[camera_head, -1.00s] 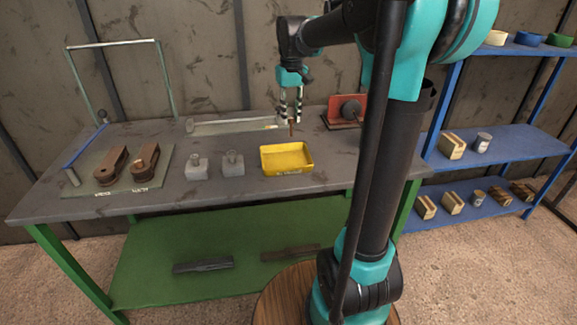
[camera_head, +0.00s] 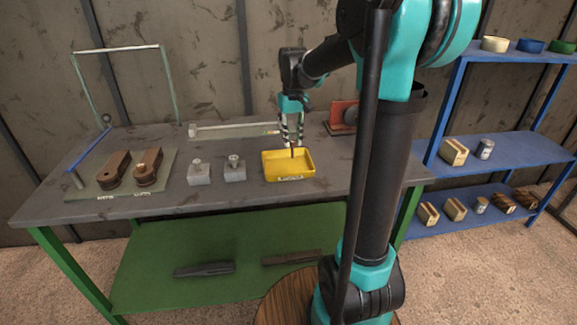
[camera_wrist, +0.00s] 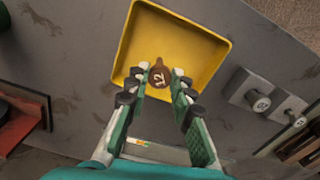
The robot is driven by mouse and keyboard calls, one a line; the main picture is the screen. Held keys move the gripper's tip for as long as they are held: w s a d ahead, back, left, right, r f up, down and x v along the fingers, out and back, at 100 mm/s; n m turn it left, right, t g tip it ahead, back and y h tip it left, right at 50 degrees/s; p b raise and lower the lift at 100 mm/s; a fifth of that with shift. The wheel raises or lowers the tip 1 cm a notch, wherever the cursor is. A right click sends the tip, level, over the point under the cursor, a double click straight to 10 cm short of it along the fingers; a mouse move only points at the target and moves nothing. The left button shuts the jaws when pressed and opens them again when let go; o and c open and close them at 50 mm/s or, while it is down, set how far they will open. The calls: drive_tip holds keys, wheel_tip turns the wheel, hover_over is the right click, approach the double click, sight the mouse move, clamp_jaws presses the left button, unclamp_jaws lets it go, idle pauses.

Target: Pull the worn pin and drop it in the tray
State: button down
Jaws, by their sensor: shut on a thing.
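My gripper (camera_head: 292,143) is shut on a brown pin (camera_head: 292,153) and holds it upright over the yellow tray (camera_head: 268,169). In the wrist view the pin's round brown head (camera_wrist: 159,76) with a pale mark sits between the fingertips (camera_wrist: 157,87), over the near part of the yellow tray (camera_wrist: 190,24). The tray looks empty apart from the pin above it. Whether the pin's lower end touches the tray floor I cannot tell.
Two grey blocks (camera_head: 199,174) stand left of the tray. Two brown spring pieces (camera_head: 113,172) lie on a plate further left. A red piece (camera_head: 342,116) stands behind the tray at the right. A blue shelf (camera_head: 510,150) stands at the far right.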

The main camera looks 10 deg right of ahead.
drive_tip(key=c, duration=1.2)
unclamp_jaws()
wheel_tip(320, 180, up, 12)
drive_tip(key=s+d+f+t, duration=0.1)
drive_tip(key=s+f, duration=0.6)
drive_tip(key=f, duration=0.2)
drive_tip(key=s+d+f+m+t, duration=0.1)
drive_tip(key=s+f, duration=0.6)
drive_tip(key=f, duration=0.2)
drive_tip(key=s+d+f+m+t, duration=0.1)
drive_tip(key=s+d+f+t, duration=0.1)
drive_tip(key=s+f, duration=0.6)
drive_tip(key=shift+f, duration=0.5)
